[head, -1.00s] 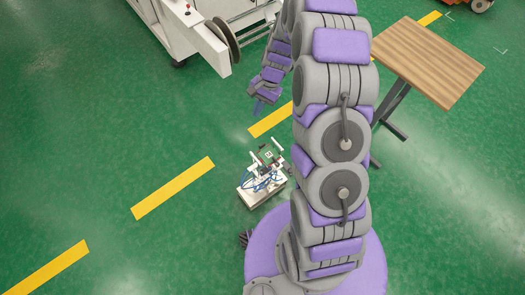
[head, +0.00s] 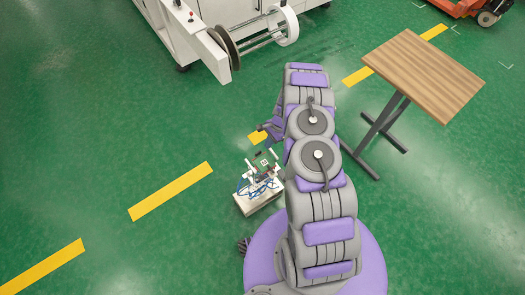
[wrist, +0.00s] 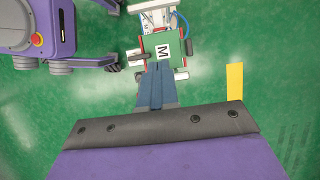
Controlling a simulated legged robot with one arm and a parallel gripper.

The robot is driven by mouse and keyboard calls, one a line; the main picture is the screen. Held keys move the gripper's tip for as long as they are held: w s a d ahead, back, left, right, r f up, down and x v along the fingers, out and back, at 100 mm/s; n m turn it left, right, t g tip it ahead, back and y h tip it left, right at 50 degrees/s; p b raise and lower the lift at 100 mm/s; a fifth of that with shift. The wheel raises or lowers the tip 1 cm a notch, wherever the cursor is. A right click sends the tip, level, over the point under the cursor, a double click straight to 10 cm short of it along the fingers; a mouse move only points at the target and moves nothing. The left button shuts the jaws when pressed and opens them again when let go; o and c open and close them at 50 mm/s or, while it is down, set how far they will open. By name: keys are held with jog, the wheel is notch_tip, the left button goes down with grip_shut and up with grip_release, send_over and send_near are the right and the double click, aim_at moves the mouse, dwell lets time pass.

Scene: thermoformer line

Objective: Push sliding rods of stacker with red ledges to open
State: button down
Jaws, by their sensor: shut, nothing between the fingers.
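The stacker (head: 258,190) is a small white unit on the green floor, just left of my base. It has blue hoses and a green plate (wrist: 163,48) marked with a letter M. In the wrist view it is at the top centre, with pale rods at its sides. Thin reddish edges show near the plate, but I cannot tell if they are the ledges. My gripper (wrist: 160,88) is shut and empty, its fingertips pointing at the plate's near edge. I cannot tell whether they touch. In the head view my gripper is just beyond the stacker, mostly hidden by my arm.
A wooden-topped table (head: 425,73) stands at the right. A large white machine (head: 225,25) with a roll holder is at the back. An orange vehicle (head: 475,9) is at the far right corner. Yellow dashes (head: 170,190) mark the open green floor.

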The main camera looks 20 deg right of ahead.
jog(key=b+x, duration=0.1)
jog(key=x, duration=0.7)
jog(key=shift+s+f+b, duration=0.15)
jog(key=shift+f+b, duration=0.15)
jog(key=shift+f, duration=0.1)
jog(key=a, duration=0.2)
jog(key=s+a, duration=0.1)
jog(key=a, duration=0.1)
jog(key=shift+a+f+b, duration=0.15)
jog(key=shift+b, duration=0.2)
jog(key=a, duration=0.2)
jog(key=s+a, duration=0.1)
jog(key=a, duration=0.1)
jog(key=shift+s+a, duration=0.25)
jog(key=shift+d, duration=0.15)
